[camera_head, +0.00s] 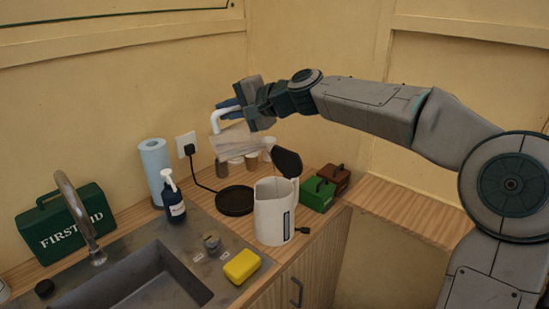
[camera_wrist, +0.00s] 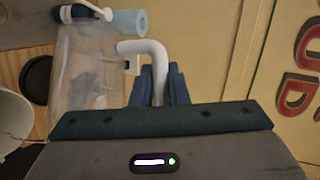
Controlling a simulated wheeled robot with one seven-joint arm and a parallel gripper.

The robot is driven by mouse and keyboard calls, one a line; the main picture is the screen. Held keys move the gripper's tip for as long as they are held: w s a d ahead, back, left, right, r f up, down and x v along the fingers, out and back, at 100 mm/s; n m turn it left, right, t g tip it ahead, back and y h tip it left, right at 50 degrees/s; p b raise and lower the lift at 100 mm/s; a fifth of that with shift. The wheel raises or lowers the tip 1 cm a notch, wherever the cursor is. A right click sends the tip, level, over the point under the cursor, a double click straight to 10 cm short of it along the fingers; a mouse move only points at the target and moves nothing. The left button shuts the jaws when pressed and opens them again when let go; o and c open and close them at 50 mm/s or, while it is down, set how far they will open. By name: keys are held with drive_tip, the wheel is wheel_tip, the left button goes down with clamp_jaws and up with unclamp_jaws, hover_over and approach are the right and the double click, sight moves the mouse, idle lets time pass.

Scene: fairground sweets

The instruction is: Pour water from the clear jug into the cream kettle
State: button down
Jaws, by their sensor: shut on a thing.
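My gripper (camera_head: 229,107) is shut on the white handle (camera_wrist: 153,58) of the clear jug (camera_head: 234,140). The jug is off the counter and looks tipped over, with its handle uppermost; in the wrist view it shows as a see-through body (camera_wrist: 88,80) left of my fingers. No water stream shows, and I cannot tell the water level. The cream kettle (camera_head: 270,214) stands upright on the counter, its dark lid (camera_head: 287,162) raised. The jug is above it and to its left. Part of the kettle (camera_wrist: 13,125) shows at the wrist view's left edge.
The black round base (camera_head: 235,201), with its cord to the wall socket (camera_head: 186,145), lies left of the kettle. A soap bottle (camera_head: 173,200), blue roll (camera_head: 154,170), cups (camera_head: 236,164), green box (camera_head: 317,195) and yellow sponge (camera_head: 242,266) surround the area. A sink (camera_head: 135,285) is in front.

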sight(216, 124)
drive_tip(key=shift+d+r, duration=0.1)
drive_tip(key=a+f+h+p, duration=0.1)
drive_tip(key=s+a+n+p, duration=0.1)
drive_tip(key=a+f+h+p, duration=0.1)
drive_tip(key=a, duration=0.1)
drive_tip(key=shift+s+f+n+h, duration=0.3)
drive_tip(key=shift+s, duration=0.1)
drive_tip(key=shift+w+f, duration=0.1)
drive_tip(key=shift+f, duration=0.2)
drive_tip(key=shift+d+f+p, duration=0.1)
drive_tip(key=shift+d+p, duration=0.05)
drive_tip(key=shift+p, duration=0.15)
drive_tip(key=shift+a+f+h+p, duration=0.3)
drive_tip(key=shift+a+h+p, duration=0.05)
drive_tip(key=shift+h, duration=0.05)
drive_tip(key=shift+s+a+f+n+h+p, duration=0.15)
drive_tip(key=shift+f+n+h+p, duration=0.1)
drive_tip(key=shift+f, duration=0.15)
drive_tip(key=shift+s+a+f+n+h+p, duration=0.15)
drive_tip(key=shift+f+n+p, duration=0.1)
drive_tip(key=shift+f, duration=0.15)
drive_tip(key=shift+w, duration=0.15)
drive_tip(key=shift+t, duration=0.3)
